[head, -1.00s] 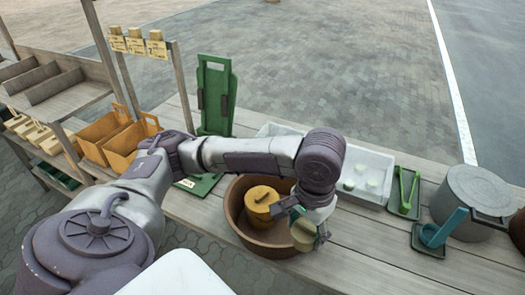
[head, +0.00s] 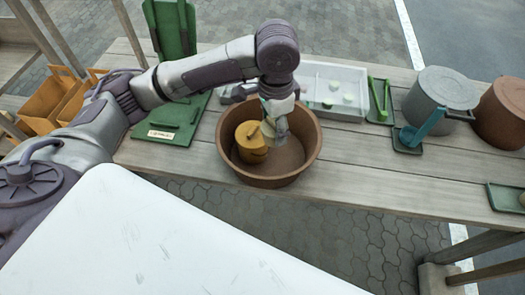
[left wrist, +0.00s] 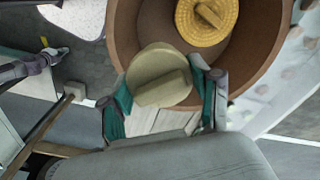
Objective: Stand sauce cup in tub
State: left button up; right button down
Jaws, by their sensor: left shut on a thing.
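The brown round tub (head: 299,158) stands on the plank bench; it also shows in the left wrist view (left wrist: 128,28). A yellow lidded pot (head: 249,143) sits inside it on the left and also shows in the left wrist view (left wrist: 207,22). My left gripper (head: 272,128) is shut on the sauce cup, a pale olive lidded cup (left wrist: 158,72), between its green-padded fingers. In the head view the gripper is over the tub's back part and mostly hides the cup. I cannot tell whether the cup touches the tub. My right gripper is not in view.
A white tray (head: 352,74) with pale round pieces lies behind the tub. Right of it are a green tray with tongs (head: 380,99), a blue ladle (head: 422,127), a grey pot (head: 438,96) and a brown pot (head: 501,112). A green board (head: 170,125) lies left.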

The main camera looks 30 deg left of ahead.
pick_arm(q)
jog(key=w+f+m+b, duration=0.1)
jog(key=w+f+m, duration=0.1)
jog(key=w+m, duration=0.25)
jog(key=m+b, duration=0.3)
jog(key=m, duration=0.2)
send_over(286, 157)
notch_tip(286, 157, down, 9)
notch_tip(286, 157, down, 5)
jog(key=shift+s+f+p, duration=0.1)
jog(key=shift+f+p, duration=0.1)
jog(key=shift+p, duration=0.15)
jog(key=shift+f, duration=0.15)
jog(key=shift+f, duration=0.15)
jog(key=o, duration=1.3)
jog(key=shift+c, duration=0.2)
